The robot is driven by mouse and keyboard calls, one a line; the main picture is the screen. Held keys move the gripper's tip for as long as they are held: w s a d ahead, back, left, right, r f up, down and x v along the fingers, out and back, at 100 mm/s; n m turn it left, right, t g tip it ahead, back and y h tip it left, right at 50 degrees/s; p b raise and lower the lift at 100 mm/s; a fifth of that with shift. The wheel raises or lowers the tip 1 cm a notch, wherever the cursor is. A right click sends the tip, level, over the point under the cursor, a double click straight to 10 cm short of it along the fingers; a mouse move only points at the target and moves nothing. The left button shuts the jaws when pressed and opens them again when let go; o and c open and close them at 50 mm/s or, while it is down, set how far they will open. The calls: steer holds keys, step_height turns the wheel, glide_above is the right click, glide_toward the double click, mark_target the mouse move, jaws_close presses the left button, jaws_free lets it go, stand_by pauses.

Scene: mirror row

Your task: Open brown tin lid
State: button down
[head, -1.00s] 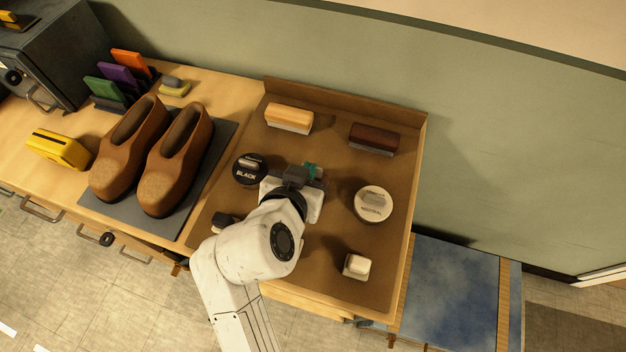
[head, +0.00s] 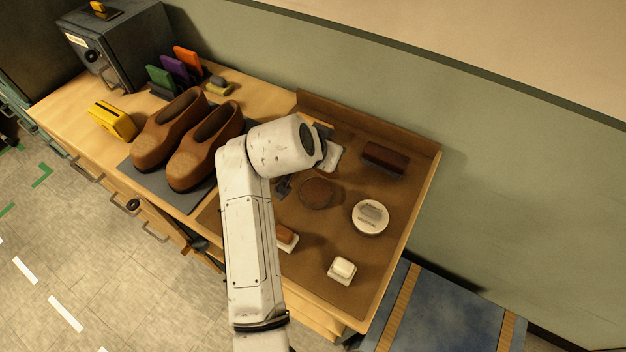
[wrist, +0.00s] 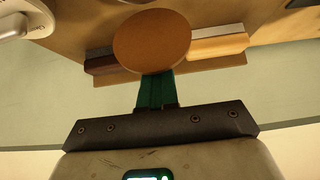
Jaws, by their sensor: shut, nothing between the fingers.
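A plain brown round disc (head: 317,193), which fits the brown tin, lies in the middle of the brown tray (head: 385,255). No label or knob shows on it; I cannot tell whether it is a lid or an open tin's contents. It also shows in the wrist view (wrist: 152,40), just past my fingertips. My gripper (wrist: 157,80) has its green fingers together, with nothing between them. Whether they touch the disc is unclear. In the head view my arm hides the fingers, and a small dark piece (head: 284,186) shows left of the disc.
A pale tin (head: 370,217) stands right of the disc. A dark brush (head: 384,158) lies behind; a pale brush (wrist: 218,43) shows in the wrist view. Small blocks (head: 342,268) sit at the tray's front. Brown shoes (head: 205,145) stand left of my arm.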

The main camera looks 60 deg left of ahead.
steer(key=shift+w+a+f+b, duration=0.2)
steer(key=shift+w+a+b, duration=0.15)
steer(key=shift+w, duration=0.25)
steer(key=shift+w+a+f+b, duration=0.2)
steer(key=shift+w+a+b, duration=0.15)
steer(key=shift+w, duration=0.2)
steer(key=shift+r, duration=0.2)
